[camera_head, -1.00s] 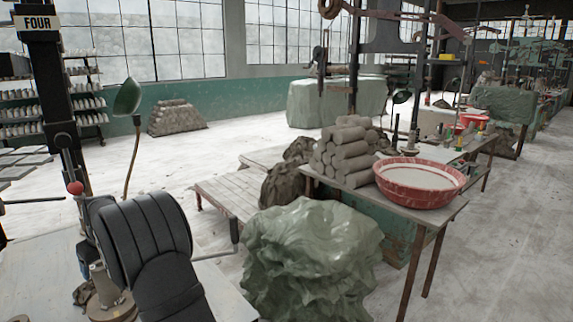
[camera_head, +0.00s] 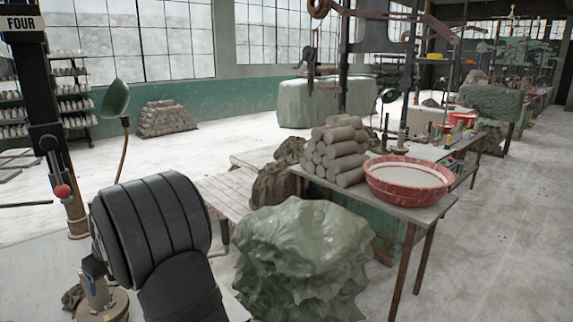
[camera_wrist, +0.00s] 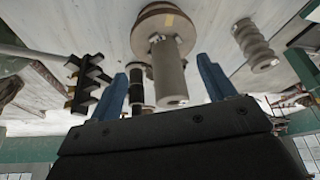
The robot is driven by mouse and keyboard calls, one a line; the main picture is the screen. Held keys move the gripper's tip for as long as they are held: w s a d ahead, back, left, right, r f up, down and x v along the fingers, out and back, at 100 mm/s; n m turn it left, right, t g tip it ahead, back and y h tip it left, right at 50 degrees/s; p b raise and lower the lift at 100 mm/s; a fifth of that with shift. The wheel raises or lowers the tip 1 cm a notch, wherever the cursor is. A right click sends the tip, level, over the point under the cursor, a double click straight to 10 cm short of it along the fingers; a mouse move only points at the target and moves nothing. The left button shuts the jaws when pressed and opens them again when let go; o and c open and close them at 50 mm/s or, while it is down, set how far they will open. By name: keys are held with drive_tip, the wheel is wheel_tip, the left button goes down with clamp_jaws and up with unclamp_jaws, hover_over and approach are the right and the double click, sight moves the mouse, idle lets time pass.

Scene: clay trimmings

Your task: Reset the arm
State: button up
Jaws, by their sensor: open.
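My gripper (camera_wrist: 164,82) is open in the wrist view, with its two blue fingers spread apart and nothing held between them. A grey clay-like cylinder (camera_wrist: 168,72) on a round brown base (camera_wrist: 160,22) shows between and beyond the fingers. I cannot tell how far it is from the fingertips. In the head view, my black arm fills the lower left and hides the gripper. A grey cylinder (camera_head: 95,292) on a round base (camera_head: 103,306) stands beside it on the pale table.
The wrist view also shows a ridged grey piece (camera_wrist: 254,45) and a dark pronged rack (camera_wrist: 88,82). In the head view, a red basin (camera_head: 408,182) and stacked clay rolls (camera_head: 340,150) are on a side table. A green-draped heap (camera_head: 303,262) stands right of my arm.

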drive_tip(key=w+a, duration=0.1)
drive_tip(key=a, duration=0.1)
drive_tip(key=w+a, duration=0.1)
drive_tip(key=a, duration=0.2)
drive_tip(key=w+a, duration=0.1)
drive_tip(key=a, duration=0.1)
drive_tip(key=shift+a, duration=0.2)
drive_tip(key=a+x, duration=0.1)
drive_tip(key=x, duration=0.5)
drive_tip(key=r, duration=0.5)
drive_tip(key=shift+w+d+r, duration=0.25)
drive_tip(key=shift+w+d, duration=0.1)
drive_tip(key=shift+d, duration=0.05)
drive_tip(key=w+d+r, duration=0.4)
drive_tip(key=d+r, duration=0.3)
drive_tip(key=d, duration=0.4)
drive_tip(key=s+a+f, duration=0.2)
drive_tip(key=s+a, duration=0.1)
drive_tip(key=s, duration=0.3)
drive_tip(key=s+a+f, duration=0.2)
drive_tip(key=s, duration=0.5)
drive_tip(key=s+a+f+n, duration=0.1)
drive_tip(key=s+a+f, duration=0.2)
drive_tip(key=s, duration=0.4)
drive_tip(key=shift+s+a, duration=0.15)
drive_tip(key=shift+a, duration=0.15)
drive_tip(key=o, duration=0.5)
